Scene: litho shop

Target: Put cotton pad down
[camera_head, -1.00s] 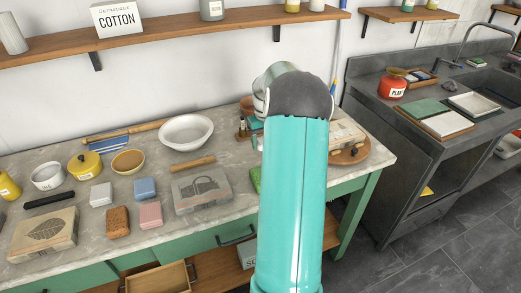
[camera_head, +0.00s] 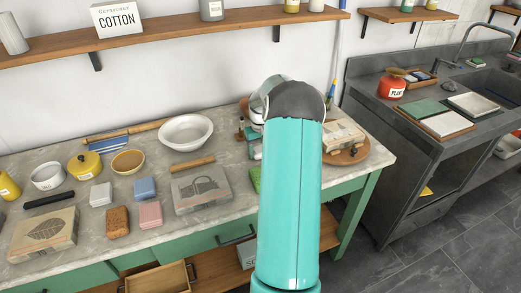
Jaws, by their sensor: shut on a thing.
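My arm rises in front of the right part of the workbench (camera_head: 215,222) and hides what lies behind it. My gripper is hidden behind the arm, so neither its fingers nor anything in them can be seen. No cotton pad can be made out. A box lettered "COTTON" (camera_head: 119,18) stands on the wall shelf. A white block (camera_head: 101,194), a blue block (camera_head: 145,189) and a pink block (camera_head: 150,215) lie on the bench; I cannot tell their material.
A white bowl (camera_head: 186,131), a yellow pot (camera_head: 84,166) and stone slabs (camera_head: 200,191) stand on the bench. A round wooden board (camera_head: 346,154) is at its right end. A drawer (camera_head: 160,279) is open below. A grey sink counter (camera_head: 400,160) stands right.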

